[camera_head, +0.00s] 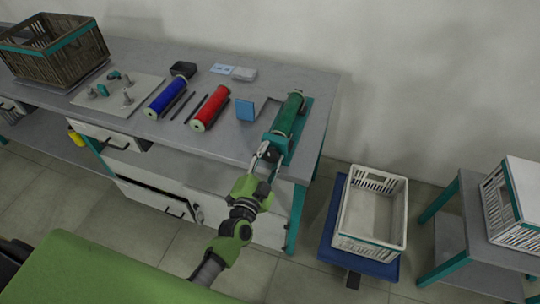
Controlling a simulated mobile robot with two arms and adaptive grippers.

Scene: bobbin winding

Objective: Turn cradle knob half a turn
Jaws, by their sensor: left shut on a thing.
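A teal cradle (277,138) stands near the right end of the grey workbench and holds a green bobbin (287,115) lying lengthwise. My left gripper (264,157) is at the near end of the cradle, by the bench's front edge. Its fingers are shut around the cradle knob, which is mostly hidden between them. My right gripper is not in view.
A blue bobbin (167,97), a red bobbin (210,108) and a small blue block (245,110) are left of the cradle on the workbench (225,151). A brown crate (52,56) stands far left. A white crate (371,215) sits low on the right.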

